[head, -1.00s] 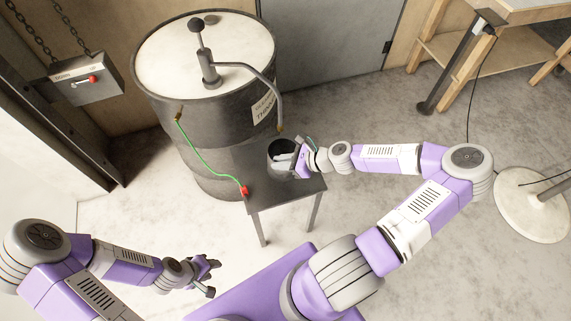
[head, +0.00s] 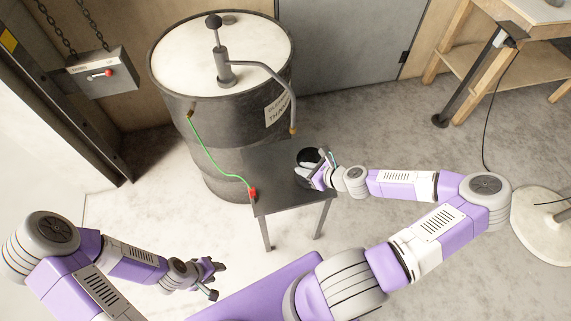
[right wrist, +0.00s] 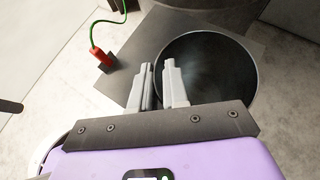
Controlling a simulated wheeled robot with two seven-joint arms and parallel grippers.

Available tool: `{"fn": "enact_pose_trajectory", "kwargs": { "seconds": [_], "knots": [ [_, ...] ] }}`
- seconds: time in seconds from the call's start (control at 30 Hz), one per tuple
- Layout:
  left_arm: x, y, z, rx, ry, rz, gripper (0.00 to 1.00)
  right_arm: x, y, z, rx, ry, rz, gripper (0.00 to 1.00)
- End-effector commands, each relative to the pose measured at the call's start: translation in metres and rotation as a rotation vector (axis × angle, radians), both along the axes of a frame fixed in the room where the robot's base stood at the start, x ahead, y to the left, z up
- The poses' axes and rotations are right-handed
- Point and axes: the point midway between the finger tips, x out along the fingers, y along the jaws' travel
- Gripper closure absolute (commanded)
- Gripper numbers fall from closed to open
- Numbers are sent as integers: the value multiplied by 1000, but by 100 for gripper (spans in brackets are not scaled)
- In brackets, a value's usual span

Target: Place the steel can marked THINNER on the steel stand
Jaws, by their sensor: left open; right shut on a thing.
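The steel can (head: 309,155) is an open, round, dark can at the right part of the steel stand (head: 280,195) in the head view. My right gripper (head: 319,174) is shut on the can's rim. In the right wrist view, the fingers (right wrist: 159,70) straddle the left rim of the can (right wrist: 220,75), and the can overlaps the edge of the stand top (right wrist: 131,62). I cannot tell whether the can touches the stand or is above it. No marking on the can shows. My left gripper (head: 213,280) is open and empty, low at the left.
A large drum (head: 180,130) with a hand pump (head: 224,70) and a label ending in THINNER stands behind the stand. Its spout (head: 293,128) hangs near the can. A green wire with a red clamp (head: 253,195) is at the stand's left edge. A workbench (head: 470,75) stands at the right back.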

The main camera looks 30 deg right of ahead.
Motion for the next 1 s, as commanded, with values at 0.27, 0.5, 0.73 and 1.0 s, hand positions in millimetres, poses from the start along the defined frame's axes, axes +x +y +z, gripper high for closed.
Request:
{"fn": "enact_pose_trajectory", "kwargs": {
  "seconds": [0.27,0.5,0.73,1.0],
  "knots": [
    [0,0,-16,0,0,0,57,54,25,-1,-2,-3,4,100],
    [0,0,-20,0,0,0,57,75,32,0,-1,-1,0,100],
    [0,0,-35,0,0,0,57,75,33,-26,2,1,-2,100],
    [0,0,-39,0,0,0,57,74,33,-35,0,0,0,100]
  ]
}}
